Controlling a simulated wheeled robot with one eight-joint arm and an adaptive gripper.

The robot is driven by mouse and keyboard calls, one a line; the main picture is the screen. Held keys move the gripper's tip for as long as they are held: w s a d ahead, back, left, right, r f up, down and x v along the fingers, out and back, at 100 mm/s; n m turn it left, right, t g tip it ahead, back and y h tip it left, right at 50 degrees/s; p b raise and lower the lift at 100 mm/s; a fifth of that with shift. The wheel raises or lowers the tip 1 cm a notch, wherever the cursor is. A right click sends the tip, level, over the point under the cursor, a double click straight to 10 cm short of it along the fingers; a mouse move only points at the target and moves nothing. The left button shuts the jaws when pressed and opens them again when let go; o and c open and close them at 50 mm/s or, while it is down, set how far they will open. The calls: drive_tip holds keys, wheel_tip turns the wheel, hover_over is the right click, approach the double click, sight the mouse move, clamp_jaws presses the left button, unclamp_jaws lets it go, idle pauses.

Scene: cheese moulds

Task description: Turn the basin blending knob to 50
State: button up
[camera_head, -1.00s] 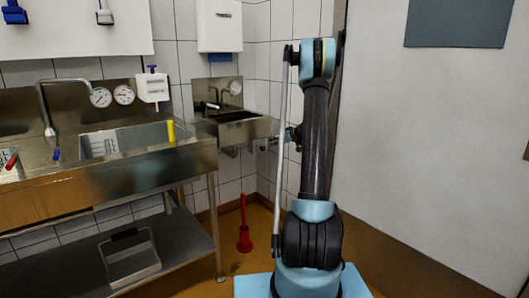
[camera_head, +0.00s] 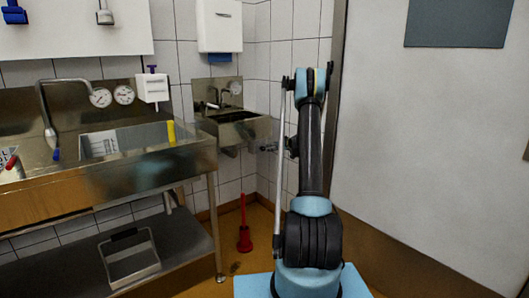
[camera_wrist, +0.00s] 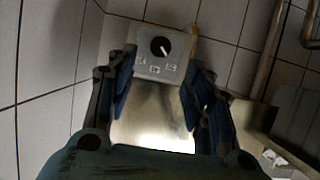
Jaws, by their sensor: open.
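A round black knob (camera_wrist: 161,46) with a white pointer mark shows in the wrist view, on a light grey plate (camera_wrist: 140,55) on the tiled wall. The pointer slants toward the lower right. Several small labels lie below the knob, too small to read surely. My gripper (camera_wrist: 161,68) is open, one dark finger on each side of the plate in the picture. Nothing is between the fingers, and they look apart from the knob. In the head view my arm hides the gripper, and I cannot make out the knob there.
A small steel hand basin (camera_head: 240,127) hangs on the wall left of my arm. A steel sink bench (camera_head: 110,190) stands at the left. A red plunger-like tool (camera_head: 244,238) stands on the floor. A large white panel (camera_head: 430,150) closes off the right side.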

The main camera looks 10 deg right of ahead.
sight(264, 148)
drive_tip(key=x, duration=0.9)
drive_tip(key=shift+w+a, duration=0.15)
drive_tip(key=shift+w, duration=0.1)
drive_tip(key=c, duration=1)
